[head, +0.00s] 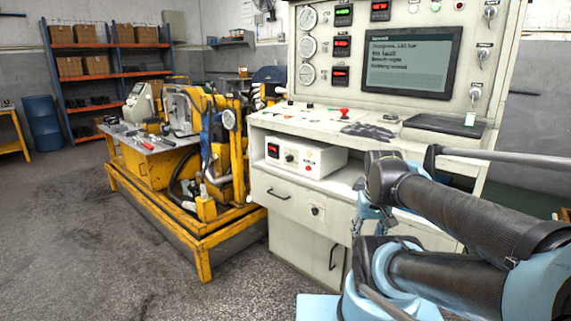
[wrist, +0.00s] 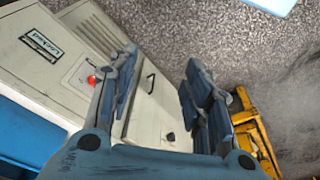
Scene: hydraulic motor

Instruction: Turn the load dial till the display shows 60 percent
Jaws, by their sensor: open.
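A white box (head: 318,160) sits on the console shelf, with a small red-lit display (head: 273,150), a dark knob (head: 289,158) and a red button. The display's digits are too small to read. I cannot tell whether this knob is the load dial. My gripper (head: 358,226) is in front of the console, right of the box and lower, partly hidden by my arm. In the wrist view my gripper (wrist: 160,64) is open, its two blue fingers apart with nothing between them. A red button (wrist: 91,80) shows beside the left finger; no dial is clearly visible there.
The console panel has a large text screen (head: 412,62), gauges and several red and green readouts. Dark gloves (head: 368,131) lie on its ledge. A yellow machine frame (head: 205,250) stands left of the console. The floor (head: 60,240) at the left is clear.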

